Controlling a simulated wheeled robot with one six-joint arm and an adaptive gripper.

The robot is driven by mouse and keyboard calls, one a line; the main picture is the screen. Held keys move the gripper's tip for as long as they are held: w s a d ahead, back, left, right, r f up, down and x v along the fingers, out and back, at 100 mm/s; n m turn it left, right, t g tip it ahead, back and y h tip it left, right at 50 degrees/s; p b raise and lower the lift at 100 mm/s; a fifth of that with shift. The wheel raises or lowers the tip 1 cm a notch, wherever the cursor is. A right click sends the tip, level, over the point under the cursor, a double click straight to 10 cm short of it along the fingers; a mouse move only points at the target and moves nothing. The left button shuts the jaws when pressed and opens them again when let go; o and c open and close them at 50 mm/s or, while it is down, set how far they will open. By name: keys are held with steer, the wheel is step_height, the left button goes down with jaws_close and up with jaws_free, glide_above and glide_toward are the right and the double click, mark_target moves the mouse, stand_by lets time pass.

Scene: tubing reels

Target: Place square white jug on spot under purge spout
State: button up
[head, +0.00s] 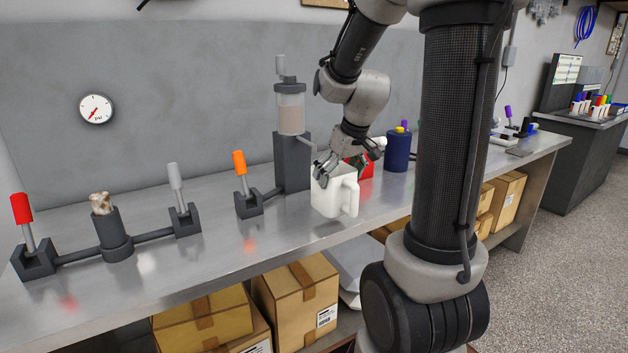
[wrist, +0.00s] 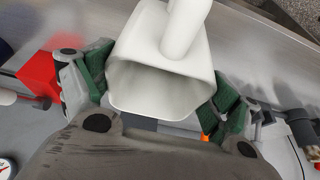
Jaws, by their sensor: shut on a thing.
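The square white jug (head: 330,195) is upright in the head view, with its handle to the right and its open top up. My gripper (head: 328,165) is shut on it near the rim. In the wrist view the jug (wrist: 160,85) sits between the green finger pads of my gripper (wrist: 160,95), its open mouth facing the camera. The purge spout (head: 306,144) appears to be the short grey arm on the dark dispenser column (head: 291,165), up and left of the jug. I cannot tell whether the jug's base touches the bench. No marked spot is discernible.
The steel bench (head: 225,225) has clear room in front of the dispenser. An orange-handled lever (head: 240,165) stands left of the column. A red object (head: 364,166) is partly hidden behind the jug and gripper; a dark blue container (head: 397,152) stands further right.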

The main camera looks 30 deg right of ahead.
steer(key=w+f, duration=0.3)
steer(key=w, duration=0.6)
steer(key=shift+w+a+f, duration=0.15)
steer(key=shift+w+f, duration=0.1)
steer(key=shift+w, duration=0.15)
steer(key=o, duration=1.2)
steer(key=shift+f, duration=0.15)
steer(key=shift+c, duration=0.2)
